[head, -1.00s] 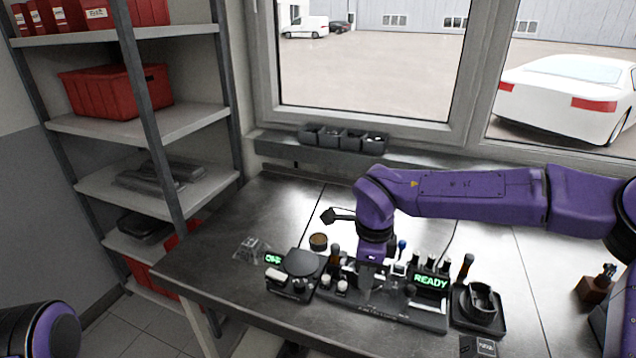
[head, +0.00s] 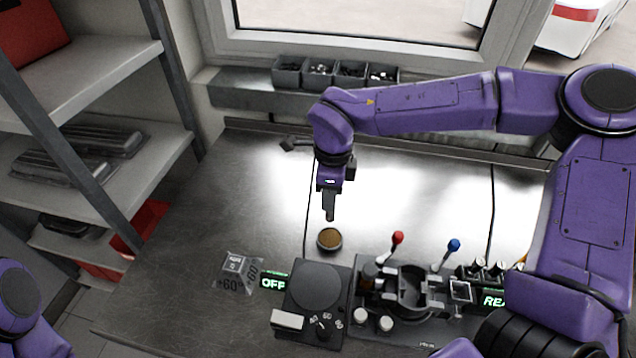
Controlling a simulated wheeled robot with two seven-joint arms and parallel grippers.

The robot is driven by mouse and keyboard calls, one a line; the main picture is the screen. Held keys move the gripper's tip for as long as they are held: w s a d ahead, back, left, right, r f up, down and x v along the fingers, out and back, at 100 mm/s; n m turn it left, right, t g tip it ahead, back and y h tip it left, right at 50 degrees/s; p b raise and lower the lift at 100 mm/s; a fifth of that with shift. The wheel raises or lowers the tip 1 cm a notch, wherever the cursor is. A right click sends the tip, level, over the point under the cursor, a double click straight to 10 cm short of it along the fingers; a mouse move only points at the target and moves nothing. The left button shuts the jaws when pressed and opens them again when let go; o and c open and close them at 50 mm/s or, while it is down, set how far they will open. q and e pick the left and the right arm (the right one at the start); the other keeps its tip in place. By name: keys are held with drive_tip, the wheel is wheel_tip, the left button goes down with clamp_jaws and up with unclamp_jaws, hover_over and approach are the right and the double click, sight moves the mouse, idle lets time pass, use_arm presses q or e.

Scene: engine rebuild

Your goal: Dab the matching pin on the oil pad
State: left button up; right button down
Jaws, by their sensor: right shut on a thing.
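The oil pad (head: 329,239) is a small round dark dish with a brown face, lying on the metal bench. My right gripper (head: 329,214) points down just above and behind the pad in the picture. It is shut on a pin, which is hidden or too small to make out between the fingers. I cannot tell whether the pin touches the pad. My left gripper is out of view; only a purple part of my left arm shows at the lower left.
A round-topped unit (head: 318,286) with a green OFF display (head: 273,281) stands in front of the pad. To its right is a fixture (head: 408,290) with a red-knobbed lever (head: 397,238) and a blue-knobbed lever (head: 453,245). Small bins (head: 320,70) line the sill. The bench left of the pad is mostly clear.

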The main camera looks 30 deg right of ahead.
sight(330, 215)
drive_tip(key=f+b, duration=0.2)
drive_tip(key=f, duration=0.1)
drive_tip(key=f+b, duration=0.1)
drive_tip(key=shift+s+a+f+b, duration=0.1)
drive_tip(key=shift+s+f+b, duration=0.2)
drive_tip(key=shift+f, duration=0.1)
drive_tip(key=shift+s+f, duration=0.1)
drive_tip(key=shift+f, duration=0.1)
drive_tip(key=shift+s, duration=0.35)
drive_tip(key=shift+w, duration=0.25)
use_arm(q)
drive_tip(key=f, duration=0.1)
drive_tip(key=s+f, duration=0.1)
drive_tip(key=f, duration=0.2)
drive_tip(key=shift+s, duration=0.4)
use_arm(e)
drive_tip(key=shift+s, duration=0.15)
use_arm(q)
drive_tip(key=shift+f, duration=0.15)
use_arm(e)
drive_tip(key=shift+f, duration=0.2)
